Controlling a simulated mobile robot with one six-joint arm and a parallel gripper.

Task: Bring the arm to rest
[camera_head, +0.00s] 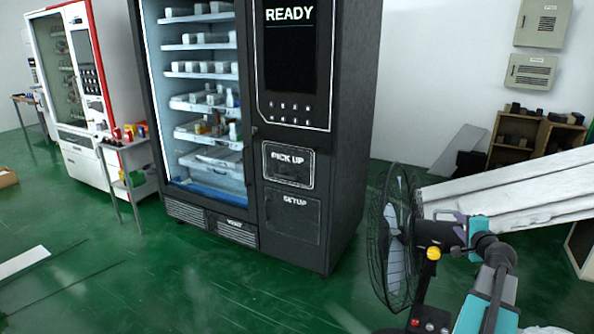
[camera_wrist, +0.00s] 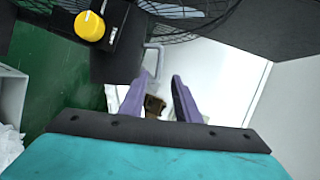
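My arm, with teal and dark grey links, shows at the lower right of the head view. My gripper (camera_head: 448,216) is at its far end, beside the black fan and in front of the white slanted panels. In the wrist view the two purple fingers of my gripper (camera_wrist: 160,77) stand apart with a gap between them. A small brown thing (camera_wrist: 154,105) shows through the gap; it appears to lie beyond the fingers, and I see nothing clearly held. The black vending machine (camera_head: 345,130) stands upright at the centre, its screen reading READY.
A black wire-cage fan (camera_head: 395,240) stands close to my gripper on its left. A yellow knob (camera_head: 433,253) also shows near it. White slanted panels (camera_head: 520,190) lie behind, and a wooden shelf (camera_head: 512,140) stands at the back. The green floor (camera_head: 170,285) is mostly clear at left.

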